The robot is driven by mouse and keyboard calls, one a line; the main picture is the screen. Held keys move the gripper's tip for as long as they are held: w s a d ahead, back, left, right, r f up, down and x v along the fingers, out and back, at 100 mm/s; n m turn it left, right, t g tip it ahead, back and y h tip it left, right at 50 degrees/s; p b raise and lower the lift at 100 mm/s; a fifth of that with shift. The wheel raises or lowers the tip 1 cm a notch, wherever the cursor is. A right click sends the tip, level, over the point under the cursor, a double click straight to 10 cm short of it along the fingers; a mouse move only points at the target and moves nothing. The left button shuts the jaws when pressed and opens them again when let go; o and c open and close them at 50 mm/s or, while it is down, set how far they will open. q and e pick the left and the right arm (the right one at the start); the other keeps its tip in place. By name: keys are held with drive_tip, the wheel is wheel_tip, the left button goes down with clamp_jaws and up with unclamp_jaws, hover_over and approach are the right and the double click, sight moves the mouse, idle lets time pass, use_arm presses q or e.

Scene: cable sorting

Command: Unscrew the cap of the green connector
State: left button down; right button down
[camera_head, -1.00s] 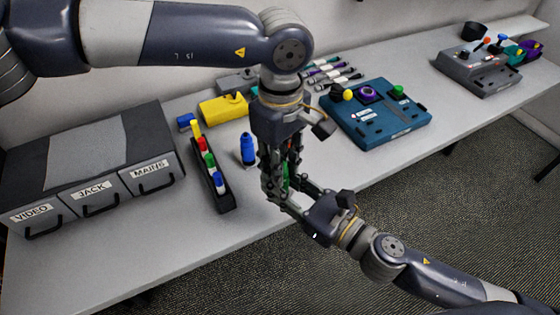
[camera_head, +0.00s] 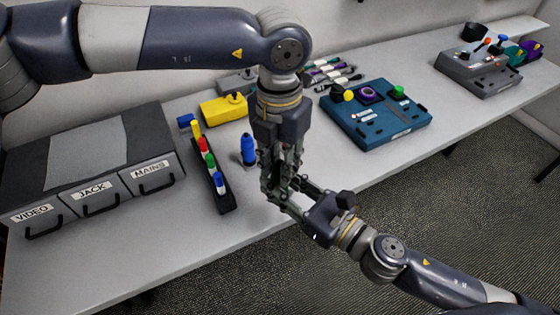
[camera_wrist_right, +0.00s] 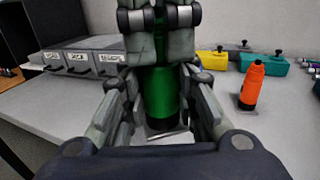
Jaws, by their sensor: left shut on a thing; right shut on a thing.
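The green connector (camera_wrist_right: 160,95) stands upright between the fingers of my right gripper (camera_wrist_right: 162,112) in the right wrist view. My right gripper is shut on its body. My left gripper (camera_wrist_right: 160,35) comes down from above and is shut around its upper end, so the cap is mostly hidden by the fingers. In the head view my left gripper (camera_head: 275,188) points straight down and meets my right gripper (camera_head: 288,194), which reaches in from the lower right. The connector is almost wholly hidden there.
A blue connector (camera_head: 248,149) and a black rack (camera_head: 226,201) of coloured pieces stand left of the grippers. Labelled drawers (camera_head: 92,190) fill the table's left. A teal panel (camera_head: 400,128) lies right. An orange connector (camera_wrist_right: 250,88) shows in the wrist view.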

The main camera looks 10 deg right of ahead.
use_arm(q)
drive_tip(key=n, duration=0.5)
drive_tip(key=shift+w+r, duration=0.1)
drive_tip(key=shift+w, duration=0.1)
use_arm(e)
drive_tip(key=shift+s+a, duration=0.2)
use_arm(q)
drive_tip(key=n, duration=0.5)
drive_tip(key=shift+a, duration=0.1)
use_arm(e)
drive_tip(key=shift+w+d, duration=0.1)
use_arm(q)
drive_tip(key=shift+r, duration=0.25)
drive_tip(key=shift+s+r, duration=0.15)
drive_tip(key=shift+r, duration=0.65)
